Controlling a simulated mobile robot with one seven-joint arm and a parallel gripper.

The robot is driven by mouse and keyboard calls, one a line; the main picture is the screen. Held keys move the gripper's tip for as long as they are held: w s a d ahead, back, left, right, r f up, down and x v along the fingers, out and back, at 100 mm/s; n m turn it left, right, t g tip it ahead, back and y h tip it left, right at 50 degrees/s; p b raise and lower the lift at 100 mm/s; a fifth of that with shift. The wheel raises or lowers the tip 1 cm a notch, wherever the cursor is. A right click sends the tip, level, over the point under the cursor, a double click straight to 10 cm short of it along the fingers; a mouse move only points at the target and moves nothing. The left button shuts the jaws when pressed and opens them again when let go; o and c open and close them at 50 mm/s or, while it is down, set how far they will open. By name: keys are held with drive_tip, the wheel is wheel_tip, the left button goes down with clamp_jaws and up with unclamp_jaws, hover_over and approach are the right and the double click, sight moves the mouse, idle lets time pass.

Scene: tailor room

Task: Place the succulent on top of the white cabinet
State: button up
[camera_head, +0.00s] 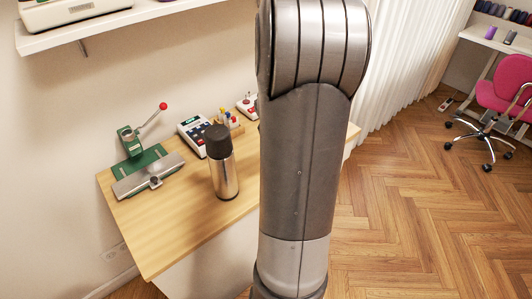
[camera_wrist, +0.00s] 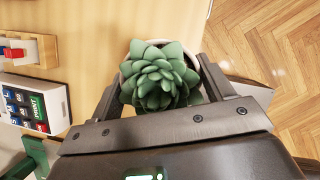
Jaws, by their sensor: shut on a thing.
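The succulent (camera_wrist: 158,78) is a green rosette in a pale round pot, seen from above in the wrist view. My gripper (camera_wrist: 162,88) is shut on it, with one finger on each side of the pot. The wooden tabletop lies beneath or behind it in that view; whether the pot touches the wood cannot be told. In the head view my arm hides the gripper and the succulent. A white side face (camera_head: 212,272) shows below the wooden top; I cannot tell whether it is the white cabinet.
On the wooden tabletop (camera_head: 165,235) stand a dark-capped steel flask (camera_head: 222,172), a green press with a red-knobbed lever (camera_head: 148,170) and a calculator-like device (camera_head: 195,132). A white shelf (camera_head: 90,28) hangs above. A pink chair (camera_head: 507,88) stands at right; the parquet floor between is clear.

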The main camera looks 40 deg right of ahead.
drive_tip(key=shift+w+a+f, duration=0.3)
drive_tip(key=shift+w+f, duration=0.35)
drive_tip(key=shift+f, duration=0.45)
drive_tip(key=shift+w+a+f, duration=0.25)
drive_tip(key=shift+w+f, duration=0.45)
drive_tip(key=shift+f, duration=0.4)
drive_tip(key=shift+w+a+f, duration=0.3)
drive_tip(key=shift+w+f, duration=0.35)
drive_tip(key=shift+f, duration=0.45)
drive_tip(key=o, duration=1.2)
drive_tip(key=shift+f, duration=0.15)
drive_tip(key=v, duration=1.2)
drive_tip(key=shift+a, duration=0.1)
